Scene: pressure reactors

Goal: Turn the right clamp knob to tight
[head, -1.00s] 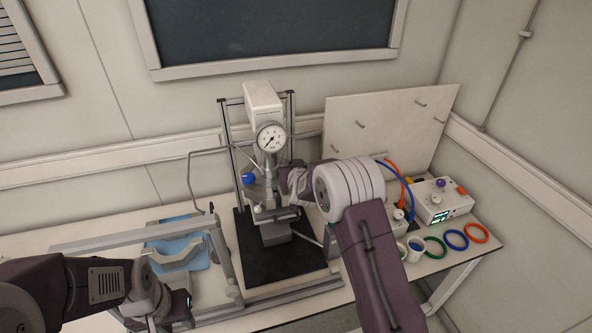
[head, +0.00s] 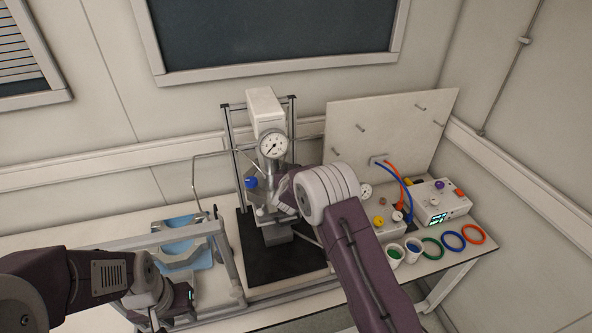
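The pressure reactor (head: 266,122) stands upright in a metal frame on a black base (head: 262,262), with a round dial gauge (head: 272,146) on its front. A blue knob (head: 251,183) shows on the left side of its clamp. The right clamp knob is not visible; my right wrist covers that side. My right gripper (head: 278,202) reaches in from the right against the clamp area, and its fingertips are mostly hidden, so its opening is unclear. My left gripper (head: 166,320) is low at the left, partly cut off by the bottom edge, away from the reactor.
A metal rail frame and a blue cradle (head: 187,250) stand left of the reactor. At right are control boxes (head: 440,203) with hoses, two cups (head: 394,256) and coloured rings (head: 453,240). A pegboard (head: 385,130) leans behind.

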